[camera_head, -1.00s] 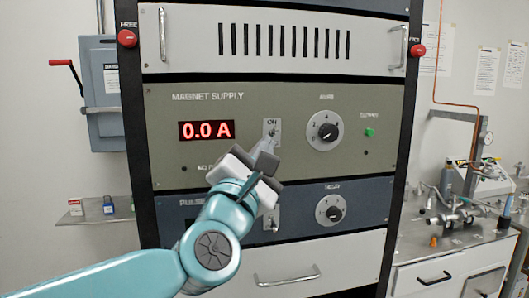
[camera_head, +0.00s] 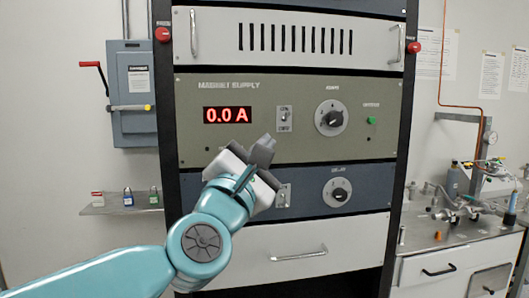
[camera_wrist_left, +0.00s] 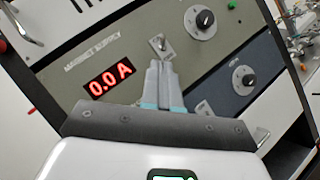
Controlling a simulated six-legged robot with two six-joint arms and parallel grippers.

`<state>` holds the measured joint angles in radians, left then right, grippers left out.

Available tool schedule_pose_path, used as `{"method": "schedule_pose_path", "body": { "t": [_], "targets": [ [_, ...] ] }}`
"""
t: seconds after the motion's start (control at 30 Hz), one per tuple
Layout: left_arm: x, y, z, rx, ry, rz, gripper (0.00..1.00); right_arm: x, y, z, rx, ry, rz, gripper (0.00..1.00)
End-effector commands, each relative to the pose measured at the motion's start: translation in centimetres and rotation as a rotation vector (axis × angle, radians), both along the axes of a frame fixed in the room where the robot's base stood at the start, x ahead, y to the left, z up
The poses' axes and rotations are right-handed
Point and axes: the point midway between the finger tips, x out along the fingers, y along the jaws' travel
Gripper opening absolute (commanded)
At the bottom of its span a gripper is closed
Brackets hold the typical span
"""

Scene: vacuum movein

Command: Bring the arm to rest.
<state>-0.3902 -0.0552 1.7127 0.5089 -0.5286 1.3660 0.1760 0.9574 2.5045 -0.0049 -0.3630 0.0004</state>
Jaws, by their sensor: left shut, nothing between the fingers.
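My left gripper (camera_head: 262,148) is shut and empty in front of the equipment rack, a little below the toggle switch (camera_head: 284,119) of the magnet supply panel (camera_head: 260,90). In the left wrist view its closed fingers (camera_wrist_left: 160,85) point towards the toggle switch (camera_wrist_left: 160,45), and they look apart from it. The red display (camera_head: 227,115) reads 0.0 A, and it also shows in the left wrist view (camera_wrist_left: 108,78). The green output light (camera_head: 371,121) is at the panel's right. My right gripper is in neither view.
A lower blue panel (camera_head: 365,187) with a knob sits behind my gripper, above a white drawer (camera_head: 345,248). A shelf (camera_head: 105,210) with small padlocks and a grey switch box (camera_head: 130,90) are on the left wall. A bench (camera_head: 430,250) with metal fittings stands at right.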

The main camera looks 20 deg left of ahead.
Motion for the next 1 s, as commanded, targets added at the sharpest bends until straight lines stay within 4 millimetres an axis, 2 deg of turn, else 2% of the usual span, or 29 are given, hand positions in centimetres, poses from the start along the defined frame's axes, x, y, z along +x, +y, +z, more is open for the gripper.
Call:
{"method": "schedule_pose_path", "body": {
  "t": [0.73,0.77,0.87,0.97,1.0],
  "targets": [
    [0.6,0.1,-0.5,0.011,0.01,0.001,0.0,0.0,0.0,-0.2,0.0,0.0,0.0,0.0],
    [0.9,-0.1,-1.0,0.025,0.021,0.003,0.0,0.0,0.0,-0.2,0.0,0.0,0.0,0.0],
    [3.1,-1.2,-4.5,0.129,0.098,0.014,0.0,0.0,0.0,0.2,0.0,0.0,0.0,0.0],
    [6.1,-2.8,-11.2,0.315,0.229,0.02,0.0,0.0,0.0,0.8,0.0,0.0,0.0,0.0],
    [7.1,-3.3,-14.4,0.399,0.289,0.016,0.0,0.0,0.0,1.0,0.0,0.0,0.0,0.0]
  ]
}}
